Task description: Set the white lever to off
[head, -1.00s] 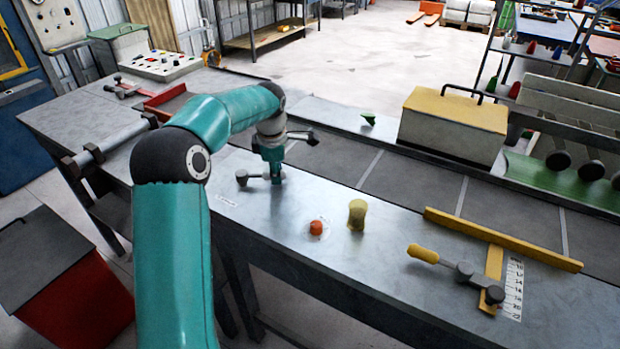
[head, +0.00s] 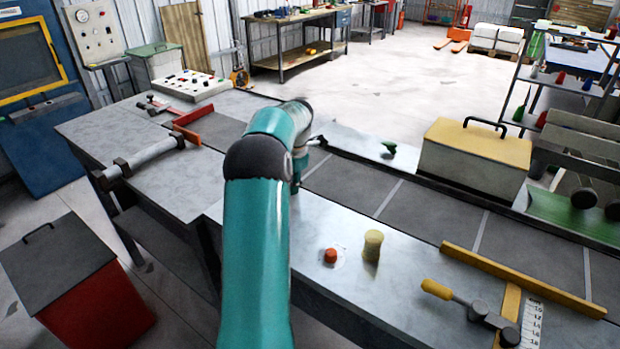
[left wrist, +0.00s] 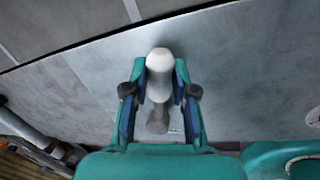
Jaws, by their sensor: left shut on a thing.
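The white lever's pale rounded grip (left wrist: 160,62) stands between the two fingers of my left gripper (left wrist: 160,85) in the left wrist view. The fingers are closed on it from both sides. The lever's grey pivot end (left wrist: 157,120) shows just below the grip, with a small part of a white label beside it. In the head view only a bit of my left gripper (head: 295,187) shows past my arm. The lever itself is hidden behind the arm there, so its angle against the off mark cannot be read. My right gripper is not in view.
A yellow-lidded box (head: 472,150) stands behind. A red bin (head: 78,280) is at left.

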